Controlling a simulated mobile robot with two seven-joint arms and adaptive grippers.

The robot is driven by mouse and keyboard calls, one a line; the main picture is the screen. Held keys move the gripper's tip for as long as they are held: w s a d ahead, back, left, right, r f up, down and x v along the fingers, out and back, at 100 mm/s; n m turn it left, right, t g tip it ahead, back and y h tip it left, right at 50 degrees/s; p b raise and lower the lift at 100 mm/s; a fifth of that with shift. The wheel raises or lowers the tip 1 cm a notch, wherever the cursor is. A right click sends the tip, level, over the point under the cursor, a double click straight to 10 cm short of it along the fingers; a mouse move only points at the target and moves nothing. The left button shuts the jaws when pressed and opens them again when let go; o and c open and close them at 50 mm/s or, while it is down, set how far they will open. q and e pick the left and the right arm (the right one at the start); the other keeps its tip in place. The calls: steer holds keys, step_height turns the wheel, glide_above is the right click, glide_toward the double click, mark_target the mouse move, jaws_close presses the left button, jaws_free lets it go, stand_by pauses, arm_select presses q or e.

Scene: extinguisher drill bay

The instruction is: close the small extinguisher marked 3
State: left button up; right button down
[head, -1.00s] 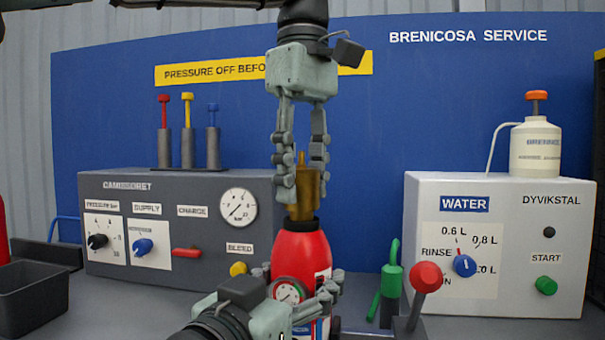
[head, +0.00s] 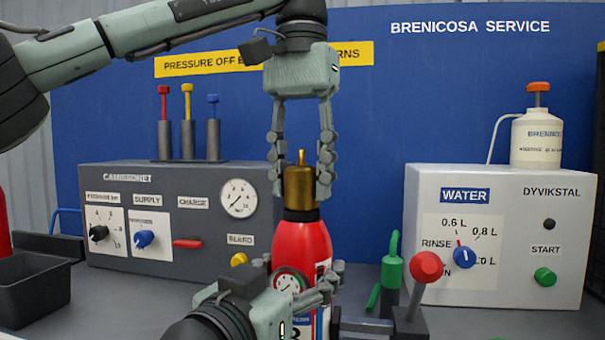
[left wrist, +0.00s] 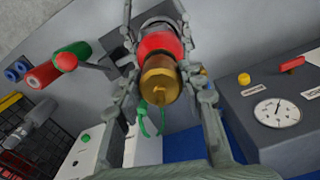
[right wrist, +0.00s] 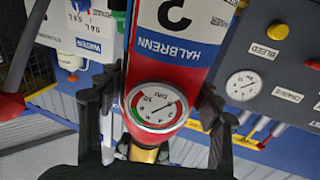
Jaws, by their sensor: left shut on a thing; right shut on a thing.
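The small red extinguisher (head: 303,245) stands upright at the front middle, with a dark collar at its top and a round gauge (head: 288,281) on its front. A blue and white label with a large digit shows in the right wrist view (right wrist: 175,20); the digit is cut off and hard to read. The brass head (head: 300,188) sits on the collar, in line with the body; I cannot tell how tightly it is seated. My left gripper (head: 300,182) points down, shut on the brass head. My right gripper (head: 298,284) is shut on the red body, around the gauge.
A grey panel (head: 130,267) stands at left and a white water unit (head: 395,215) at right, with a white bottle (head: 537,143) on top. A red-knobbed lever (head: 425,267) and a green nozzle (head: 392,270) stand close right of the extinguisher. A dark bin (head: 35,290) is far left.

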arm_select(q)
steer(key=m, duration=0.4)
steer(key=shift+m, duration=0.4)
steer(key=o, duration=1.3)
steer(key=shift+c, duration=0.3)
